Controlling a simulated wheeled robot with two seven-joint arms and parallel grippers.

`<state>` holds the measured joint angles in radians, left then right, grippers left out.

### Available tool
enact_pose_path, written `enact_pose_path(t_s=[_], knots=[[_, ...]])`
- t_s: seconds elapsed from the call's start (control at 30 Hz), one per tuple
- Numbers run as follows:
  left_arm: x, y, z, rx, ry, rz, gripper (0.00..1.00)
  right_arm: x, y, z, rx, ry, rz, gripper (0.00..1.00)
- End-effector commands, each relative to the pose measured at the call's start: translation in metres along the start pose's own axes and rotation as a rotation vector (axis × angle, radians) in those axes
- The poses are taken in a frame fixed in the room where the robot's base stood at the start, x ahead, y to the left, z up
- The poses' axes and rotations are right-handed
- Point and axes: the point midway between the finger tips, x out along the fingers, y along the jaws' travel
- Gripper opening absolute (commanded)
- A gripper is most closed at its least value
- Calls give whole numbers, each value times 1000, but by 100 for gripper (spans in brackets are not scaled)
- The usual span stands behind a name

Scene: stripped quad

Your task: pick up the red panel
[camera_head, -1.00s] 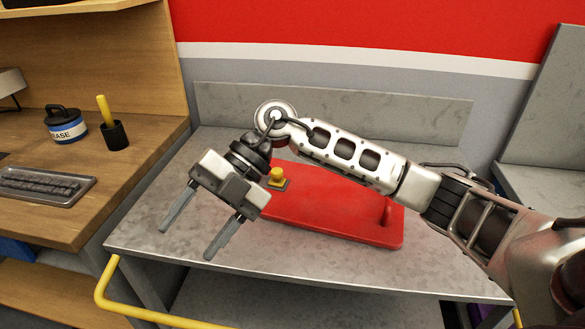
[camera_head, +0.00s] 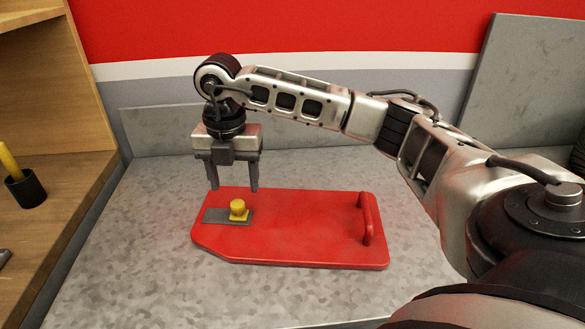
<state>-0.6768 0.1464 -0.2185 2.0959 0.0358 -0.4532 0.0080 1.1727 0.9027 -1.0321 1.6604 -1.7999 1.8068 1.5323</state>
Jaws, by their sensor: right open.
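The red panel (camera_head: 300,232) lies flat on a grey metal table. It has a red handle (camera_head: 366,218) standing up near its right end. A yellow knob (camera_head: 238,208) on a grey plate (camera_head: 214,215) sits at its left end. My right gripper (camera_head: 233,188) points down with its two fingers apart and nothing between them. It appears above the left back part of the panel, near the yellow knob; the exact height is hard to tell. My left gripper is not in view.
The grey table (camera_head: 130,265) is bare around the panel. A low grey backboard (camera_head: 160,130) stands behind it. A wooden desk (camera_head: 55,215) with a dark cup (camera_head: 25,188) stands at the left. A tall grey panel (camera_head: 515,90) stands at the back right.

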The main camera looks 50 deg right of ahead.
Motion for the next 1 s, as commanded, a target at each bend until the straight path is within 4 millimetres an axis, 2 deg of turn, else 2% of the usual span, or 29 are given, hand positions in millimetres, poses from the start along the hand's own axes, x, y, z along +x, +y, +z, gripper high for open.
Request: enact_pose_path(t_s=[0.23,0.5,0.8,1.0], knots=[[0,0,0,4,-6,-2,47,18,-1,-2,0,1,-2,58],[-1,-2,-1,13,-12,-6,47,55,-2,-5,-1,2,0,58],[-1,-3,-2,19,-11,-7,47,60,-2,-5,-1,1,2,58],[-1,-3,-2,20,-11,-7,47,60,-2,-5,-1,1,2,3]])
